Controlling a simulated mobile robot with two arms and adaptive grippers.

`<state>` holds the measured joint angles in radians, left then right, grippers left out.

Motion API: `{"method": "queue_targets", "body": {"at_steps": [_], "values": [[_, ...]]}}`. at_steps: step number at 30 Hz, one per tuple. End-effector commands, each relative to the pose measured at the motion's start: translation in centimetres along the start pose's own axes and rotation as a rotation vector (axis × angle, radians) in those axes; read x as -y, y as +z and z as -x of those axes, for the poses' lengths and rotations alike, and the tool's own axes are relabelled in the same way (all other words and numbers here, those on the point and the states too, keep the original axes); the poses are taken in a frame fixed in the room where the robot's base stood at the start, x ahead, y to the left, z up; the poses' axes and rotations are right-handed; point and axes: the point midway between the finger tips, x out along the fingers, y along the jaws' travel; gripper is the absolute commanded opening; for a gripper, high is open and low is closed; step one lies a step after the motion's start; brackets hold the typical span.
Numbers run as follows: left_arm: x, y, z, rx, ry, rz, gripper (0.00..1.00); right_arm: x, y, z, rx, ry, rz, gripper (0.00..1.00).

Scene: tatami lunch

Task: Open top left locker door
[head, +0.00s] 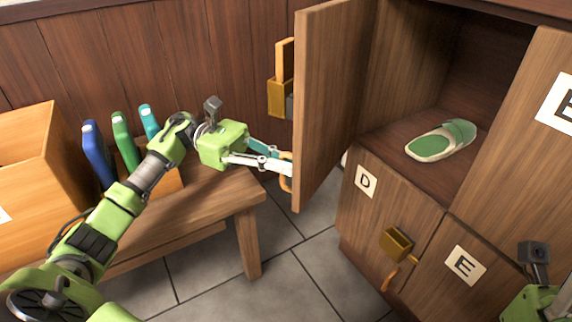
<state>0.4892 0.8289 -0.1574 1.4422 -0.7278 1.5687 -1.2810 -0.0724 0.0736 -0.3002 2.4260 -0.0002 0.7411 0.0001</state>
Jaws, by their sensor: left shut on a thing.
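The top left locker door (326,105) stands swung wide open, seen nearly edge-on, with a brass lock box (281,97) on its outer face. My left gripper (286,167) is at the lower outer side of this door, shut on its orange-tan handle (286,184). The handle is partly hidden by the fingers and the door edge. The open locker compartment (385,135) shows a green and white slipper (441,141) on its floor. Only part of my right arm shows at the lower right corner; its fingers are outside the picture.
Locker doors D (372,215) and E (442,282) below are closed; D has a brass lock (396,243) and handle. A wooden bench (200,207) at left carries a wooden box (35,190) and blue, green and teal slippers in a rack. Grey floor tiles (300,255) are clear between.

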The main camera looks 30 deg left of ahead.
Motion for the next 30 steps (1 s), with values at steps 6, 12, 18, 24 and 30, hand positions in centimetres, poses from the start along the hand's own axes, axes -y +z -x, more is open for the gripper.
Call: {"method": "queue_targets", "body": {"at_steps": [6, 12, 18, 24, 30], "values": [[-0.01, 0.02, 0.03, 0.000, 0.001, 0.001, 0.00, 0.01, 0.01, -0.01, 0.000, 0.000, 0.000, 0.50], [0.00, 0.02, 0.01, 0.000, 0.000, 0.000, 0.24, 0.01, 0.01, -0.01, 0.000, 0.000, 0.000, 0.50], [0.00, 0.01, 0.00, 0.000, 0.000, 0.000, 0.24, 0.00, -0.01, -0.02, 0.000, 0.000, 0.000, 0.50], [0.00, 0.00, -0.01, 0.000, 0.000, 0.000, 0.24, -0.03, -0.09, -0.07, -0.003, 0.000, 0.001, 0.50], [0.15, 0.23, -0.59, 0.000, -0.002, 0.001, 0.24, -0.05, -0.10, -0.69, -0.002, 0.000, 0.000, 0.50]]}}
